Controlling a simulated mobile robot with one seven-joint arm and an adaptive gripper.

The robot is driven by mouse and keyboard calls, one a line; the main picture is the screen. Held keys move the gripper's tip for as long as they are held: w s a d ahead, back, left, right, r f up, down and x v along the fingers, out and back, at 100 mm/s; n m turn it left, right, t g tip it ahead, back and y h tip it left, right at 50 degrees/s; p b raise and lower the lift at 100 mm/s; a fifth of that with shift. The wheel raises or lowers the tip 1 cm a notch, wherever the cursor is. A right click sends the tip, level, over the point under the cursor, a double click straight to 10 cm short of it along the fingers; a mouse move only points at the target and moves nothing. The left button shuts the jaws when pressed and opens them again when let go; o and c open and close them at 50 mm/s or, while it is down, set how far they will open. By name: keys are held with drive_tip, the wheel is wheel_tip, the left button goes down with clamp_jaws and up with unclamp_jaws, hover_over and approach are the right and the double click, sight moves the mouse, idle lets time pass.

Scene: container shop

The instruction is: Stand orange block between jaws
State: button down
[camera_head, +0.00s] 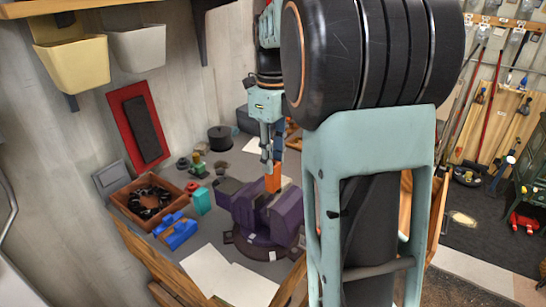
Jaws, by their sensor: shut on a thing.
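The orange block (272,178) is upright just above the purple vise (262,212) on the workbench. My gripper (268,163) points down and is shut on the upper end of the orange block. The block's lower end is at the gap between the vise's jaws, partly behind the near jaw. I cannot tell whether it touches the jaws or the vise floor.
White sheets (240,286) lie in front. A black cylinder (220,138) stands behind. My arm hides the bench's right side.

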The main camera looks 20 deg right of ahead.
sight(273, 180)
drive_tip(key=shift+f+b, duration=2.1)
drive_tip(key=shift+f, duration=1.25)
idle(0.4)
drive_tip(key=c, duration=1.5)
unclamp_jaws()
drive_tip(key=shift+f, duration=0.1)
wheel_tip(273, 180, up, 6)
drive_tip(key=p, duration=0.5)
drive_tip(key=shift+p, duration=0.3)
